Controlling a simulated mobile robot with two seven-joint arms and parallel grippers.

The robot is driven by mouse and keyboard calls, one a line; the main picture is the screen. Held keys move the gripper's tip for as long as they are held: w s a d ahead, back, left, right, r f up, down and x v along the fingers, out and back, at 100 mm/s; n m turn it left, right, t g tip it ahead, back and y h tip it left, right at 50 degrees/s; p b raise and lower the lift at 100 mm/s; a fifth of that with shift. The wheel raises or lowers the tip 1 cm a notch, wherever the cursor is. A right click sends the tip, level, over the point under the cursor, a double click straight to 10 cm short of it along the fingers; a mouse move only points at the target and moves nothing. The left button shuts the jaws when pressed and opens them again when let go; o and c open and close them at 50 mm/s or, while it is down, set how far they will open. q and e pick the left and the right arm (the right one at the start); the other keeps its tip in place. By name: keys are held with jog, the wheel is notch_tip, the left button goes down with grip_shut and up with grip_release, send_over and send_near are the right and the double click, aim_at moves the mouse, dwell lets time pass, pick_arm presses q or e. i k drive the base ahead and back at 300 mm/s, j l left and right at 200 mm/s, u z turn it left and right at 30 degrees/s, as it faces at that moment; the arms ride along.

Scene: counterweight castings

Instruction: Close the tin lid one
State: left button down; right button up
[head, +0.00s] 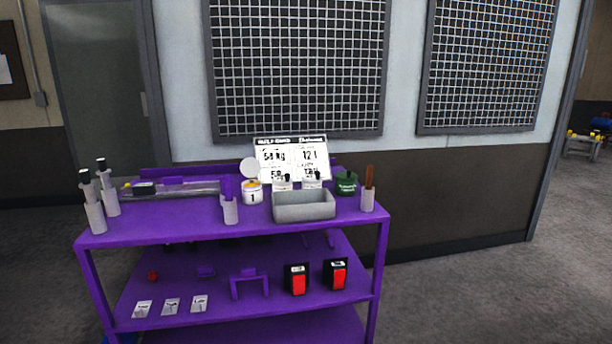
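The tin marked 1 (253,197) is a small white pot on the purple bench top, left of the grey bin. A yellowish band or filling shows at its top. A round pale disc, which looks like its lid (249,168), stands raised above and behind the tin's mouth, so the tin appears open. Any hinge is too small to make out. Neither of my grippers is in view.
The tin stands on a purple bench (180,222). A purple-topped holder (230,210) is close on its left, a grey bin (304,207) on its right. Behind is a white sign (308,158). Further right are a green pot (346,184) and a cup (367,202) with a brown handle.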

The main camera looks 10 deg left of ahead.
aim_at(250, 167)
jog(key=i+j+z, duration=0.5)
jog(key=i+j, duration=0.15)
jog(key=i+j+z, duration=0.25)
jog(key=j, duration=0.3)
jog(key=j+z, duration=0.2)
jog(key=j, duration=0.35)
jog(key=j+z, duration=0.25)
jog(key=j, duration=0.35)
